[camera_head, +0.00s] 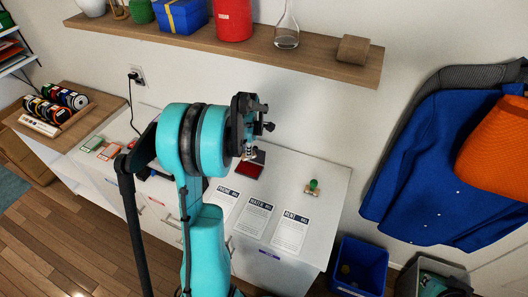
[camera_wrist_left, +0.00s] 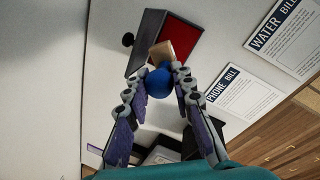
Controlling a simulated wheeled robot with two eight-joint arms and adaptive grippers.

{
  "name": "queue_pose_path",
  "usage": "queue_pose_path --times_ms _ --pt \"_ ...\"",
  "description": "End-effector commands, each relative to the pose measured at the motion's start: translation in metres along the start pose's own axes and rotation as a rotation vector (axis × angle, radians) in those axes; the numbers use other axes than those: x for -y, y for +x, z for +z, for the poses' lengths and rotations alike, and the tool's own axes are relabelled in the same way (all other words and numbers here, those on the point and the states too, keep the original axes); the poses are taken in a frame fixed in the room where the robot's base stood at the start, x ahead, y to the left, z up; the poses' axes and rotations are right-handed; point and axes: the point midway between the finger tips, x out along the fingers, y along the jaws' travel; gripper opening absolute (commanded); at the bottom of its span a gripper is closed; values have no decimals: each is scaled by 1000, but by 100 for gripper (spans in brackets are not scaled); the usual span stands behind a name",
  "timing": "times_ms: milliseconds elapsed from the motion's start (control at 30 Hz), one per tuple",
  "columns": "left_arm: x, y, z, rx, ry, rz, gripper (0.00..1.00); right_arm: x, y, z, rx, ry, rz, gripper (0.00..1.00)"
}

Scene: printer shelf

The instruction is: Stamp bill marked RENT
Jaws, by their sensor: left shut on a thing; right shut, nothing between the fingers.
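My left gripper (camera_head: 250,143) is shut on a stamp with a round blue knob (camera_wrist_left: 158,83) and a pale wooden base (camera_wrist_left: 167,52). In the left wrist view the base overlaps the red ink pad (camera_wrist_left: 184,40) in its dark case; contact cannot be told. The pad also shows in the head view (camera_head: 249,171), just below the gripper. The RENT bill (camera_head: 291,231) lies flat, rightmost of three bills, beside the WATER bill (camera_head: 254,215) and PHONE bill (camera_head: 221,204). A green-handled stamp (camera_head: 313,186) stands right of the pad. My right gripper is not in view.
The white counter (camera_head: 325,207) is bare around the green-handled stamp. A wooden shelf (camera_head: 325,66) with several items runs above. Green and red items (camera_head: 110,151) lie at the left. A blue bin (camera_head: 357,265) stands off the counter's right end.

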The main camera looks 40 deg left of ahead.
Motion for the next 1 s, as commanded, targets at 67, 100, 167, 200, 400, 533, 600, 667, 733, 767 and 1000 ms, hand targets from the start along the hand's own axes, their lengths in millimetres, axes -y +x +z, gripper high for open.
queue_pose_path --times_ms 67,100,167,200,400,533,600,667,733,767,1000 --pt "-1 3 -2 -2 -7 0 5 0 2 1 0 0 0 0" --pt "-1 5 -2 -2 -8 0 5 0 3 2 0 0 0 0" --pt "0 8 -2 -2 -7 0 5 0 5 4 0 0 0 0" --pt "1 11 -2 -1 -7 0 5 0 7 5 0 0 0 0" --pt "5 32 -2 -1 -6 0 5 0 19 14 0 0 0 0" --pt "8 46 -2 -1 -5 0 5 0 27 20 0 0 0 0" --pt "9 52 -2 -1 -5 0 5 0 31 22 0 0 0 0" --pt "10 56 -2 -1 -5 0 5 0 33 24 0 0 0 0" --pt "11 59 -2 -1 -5 0 5 0 34 25 0 0 0 0" --pt "11 59 -2 -1 -5 0 5 0 35 25 0 0 0 0" --pt "11 59 -2 -1 -5 0 5 0 34 24 0 0 0 0"
